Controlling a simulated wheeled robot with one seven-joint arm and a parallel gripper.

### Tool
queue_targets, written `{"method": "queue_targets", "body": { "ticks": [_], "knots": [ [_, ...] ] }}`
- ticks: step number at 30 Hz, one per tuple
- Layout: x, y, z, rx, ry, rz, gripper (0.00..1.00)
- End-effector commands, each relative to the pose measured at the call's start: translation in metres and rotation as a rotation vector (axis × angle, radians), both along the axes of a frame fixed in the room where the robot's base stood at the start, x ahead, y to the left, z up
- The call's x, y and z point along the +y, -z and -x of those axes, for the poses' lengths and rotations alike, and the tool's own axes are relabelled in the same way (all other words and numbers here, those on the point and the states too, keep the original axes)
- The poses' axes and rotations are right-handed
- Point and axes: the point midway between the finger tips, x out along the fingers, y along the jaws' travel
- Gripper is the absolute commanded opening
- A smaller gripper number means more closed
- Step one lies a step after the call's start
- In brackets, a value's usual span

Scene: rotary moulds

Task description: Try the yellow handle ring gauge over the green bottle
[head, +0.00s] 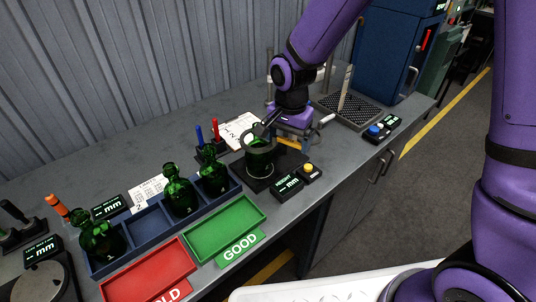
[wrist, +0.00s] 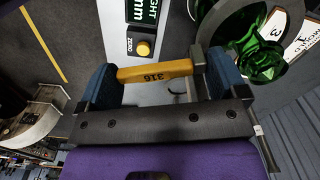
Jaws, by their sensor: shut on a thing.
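My gripper (wrist: 160,76) is shut on the yellow handle (wrist: 150,71) of the ring gauge, marked 316. The handle lies between the two blue finger pads. The gauge's grey ring (wrist: 206,30) extends from the handle to the right in the wrist view. A green bottle (wrist: 262,62) shows within the ring's outline there. In the head view this bottle (head: 260,164) stands on a dark stand, with the ring at its upper part below my gripper (head: 283,133). How far down the ring sits, and whether it touches the glass, I cannot tell.
The height display (head: 288,187) and its yellow button (head: 308,167) are just right of the bottle. The blue tray (head: 150,222) holds several green bottles. The red tray (head: 150,270) and green GOOD tray (head: 226,228) are in front. Pens (head: 214,130) stand behind.

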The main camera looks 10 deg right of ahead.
Motion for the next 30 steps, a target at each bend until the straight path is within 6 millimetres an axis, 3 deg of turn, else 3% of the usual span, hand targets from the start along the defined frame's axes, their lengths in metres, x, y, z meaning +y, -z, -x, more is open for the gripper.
{"method": "queue_targets", "body": {
  "ticks": [21, 30],
  "knots": [
    [0.000, -0.037, 0.000, -0.001, 0.000, 0.000, 0.63],
    [0.000, -0.039, 0.000, 0.000, 0.000, 0.000, 0.63]
  ]
}}
